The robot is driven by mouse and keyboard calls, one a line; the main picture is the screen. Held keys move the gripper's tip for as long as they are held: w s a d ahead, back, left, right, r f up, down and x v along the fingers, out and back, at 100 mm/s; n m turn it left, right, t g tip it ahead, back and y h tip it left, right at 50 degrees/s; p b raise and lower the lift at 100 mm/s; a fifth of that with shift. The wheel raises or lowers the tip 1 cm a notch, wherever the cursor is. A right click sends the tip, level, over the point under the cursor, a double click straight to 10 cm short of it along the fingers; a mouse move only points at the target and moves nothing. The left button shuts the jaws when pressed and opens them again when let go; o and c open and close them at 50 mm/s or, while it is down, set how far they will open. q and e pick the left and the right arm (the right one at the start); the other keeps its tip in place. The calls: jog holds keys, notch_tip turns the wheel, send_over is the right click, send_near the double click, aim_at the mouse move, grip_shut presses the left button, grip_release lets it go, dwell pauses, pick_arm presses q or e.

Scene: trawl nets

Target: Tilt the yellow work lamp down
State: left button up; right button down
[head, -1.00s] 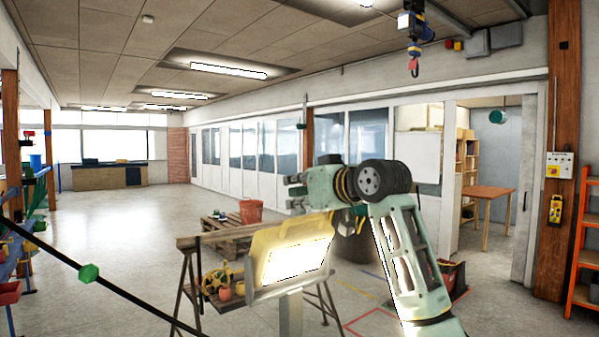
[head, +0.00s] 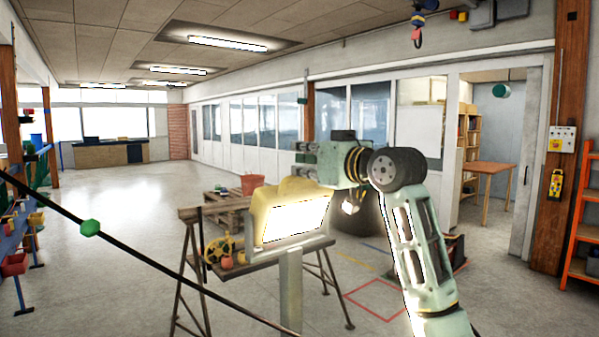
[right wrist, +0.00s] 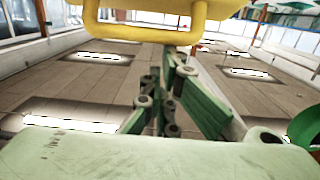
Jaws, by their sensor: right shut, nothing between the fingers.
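The yellow work lamp (head: 262,200) stands on a grey post (head: 291,285) in the middle of the head view. Its lit panel (head: 296,219) faces toward me. My right gripper (head: 303,158) is just above and behind the lamp's top edge, pointing left. In the right wrist view, its fingers (right wrist: 170,90) are shut and empty. A yellow bar of the lamp's frame (right wrist: 150,34) crosses the top of that view near the fingertips; I cannot tell whether they touch. My left gripper is not in view.
A trestle table (head: 195,214) with small floats stands behind the lamp. A pallet (head: 225,208) with a red bucket (head: 252,184) is farther back. Open floor lies at left.

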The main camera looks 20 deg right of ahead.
jog(key=s+f+t+b, duration=0.1)
jog(key=b, duration=0.1)
jog(key=s+d+f+t+b, duration=0.1)
jog(key=b, duration=0.2)
jog(key=s+f+t+y+b, duration=0.1)
jog(key=s+b, duration=0.1)
jog(key=b, duration=0.1)
jog(key=shift+s+d+f, duration=0.1)
jog(key=shift+d+f, duration=0.2)
jog(key=shift+f, duration=0.1)
jog(key=shift+s+r, duration=0.1)
jog(key=shift+r, duration=0.05)
